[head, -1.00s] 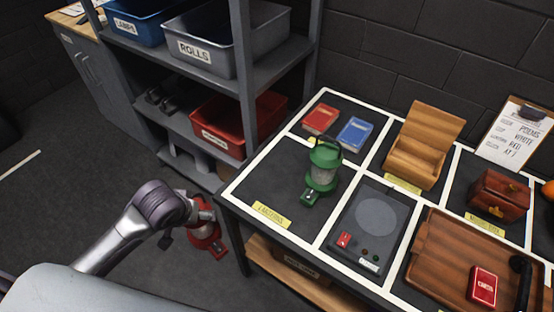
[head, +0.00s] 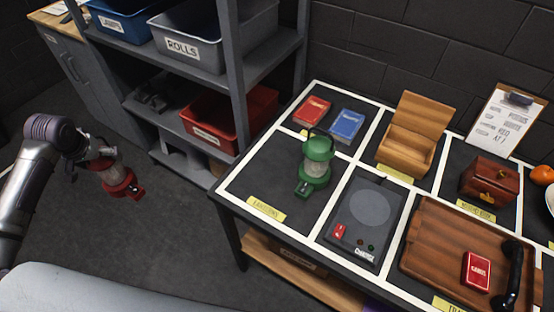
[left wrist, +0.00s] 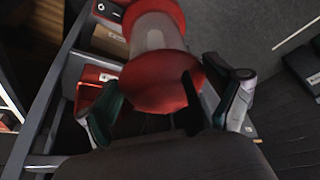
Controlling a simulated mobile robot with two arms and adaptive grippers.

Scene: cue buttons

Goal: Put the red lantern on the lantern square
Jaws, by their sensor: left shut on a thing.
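The red lantern (head: 122,184) hangs in my left gripper (head: 103,163), left of the table and in front of the shelf, clear of both. In the left wrist view the lantern (left wrist: 155,85) shows its red ends and pale middle, with the gripper's fingers (left wrist: 165,105) around its near end. The lantern square (head: 255,180) is the table's left section with the yellow label (head: 266,209). A green lantern (head: 316,160) stands upright near that square's right side. My right gripper is not in view.
A grey shelf (head: 237,90) with bins stands behind the left part. The table also holds two books (head: 346,125), a wooden box (head: 408,140), a grey device (head: 362,222) and a wooden tray (head: 440,245). The left part of the lantern square is clear.

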